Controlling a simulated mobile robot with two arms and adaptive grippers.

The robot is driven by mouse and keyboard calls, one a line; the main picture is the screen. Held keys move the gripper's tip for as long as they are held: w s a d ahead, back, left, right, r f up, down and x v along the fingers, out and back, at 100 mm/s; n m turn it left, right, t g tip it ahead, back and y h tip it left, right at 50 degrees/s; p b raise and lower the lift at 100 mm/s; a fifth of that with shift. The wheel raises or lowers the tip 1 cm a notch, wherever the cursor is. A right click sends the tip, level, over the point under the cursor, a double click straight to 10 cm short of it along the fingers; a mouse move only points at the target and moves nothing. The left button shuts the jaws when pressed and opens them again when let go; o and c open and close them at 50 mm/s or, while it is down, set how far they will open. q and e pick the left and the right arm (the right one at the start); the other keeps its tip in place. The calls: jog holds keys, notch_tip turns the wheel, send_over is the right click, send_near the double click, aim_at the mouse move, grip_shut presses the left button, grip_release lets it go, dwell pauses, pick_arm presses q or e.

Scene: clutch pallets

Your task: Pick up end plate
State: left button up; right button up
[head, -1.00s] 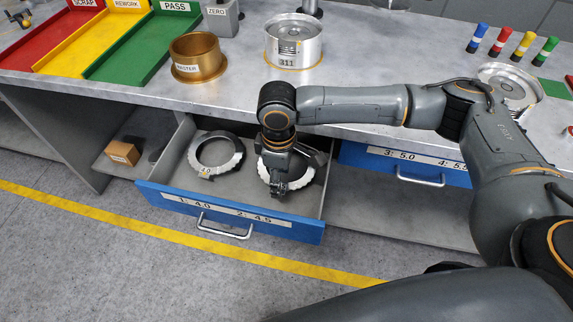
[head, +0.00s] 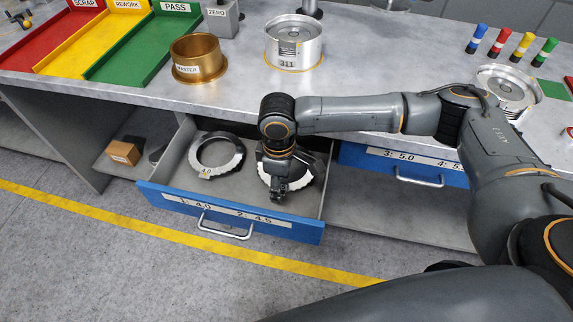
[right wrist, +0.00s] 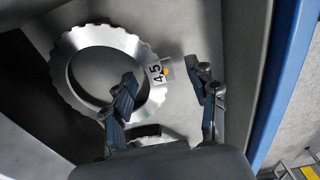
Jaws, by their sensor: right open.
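Two toothed steel ring plates lie flat in the open drawer. One, tagged 4.0 (head: 222,170), is on the left. The other, tagged 4.5 (head: 306,178), is on the right, partly hidden under my right gripper (head: 279,192). The height gap to the plate is hard to judge. My left gripper is not in view.
The drawer's blue front (head: 170,200) and side walls enclose the plates, below the bench edge. On the bench stand a brass master ring (head: 197,60) and a steel clutch drum (head: 293,45). A small brown box (head: 123,152) sits on the shelf at left.

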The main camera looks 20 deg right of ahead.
jog(key=shift+f, duration=0.1)
dwell(0.3)
jog(key=shift+c, duration=0.4)
grip_shut()
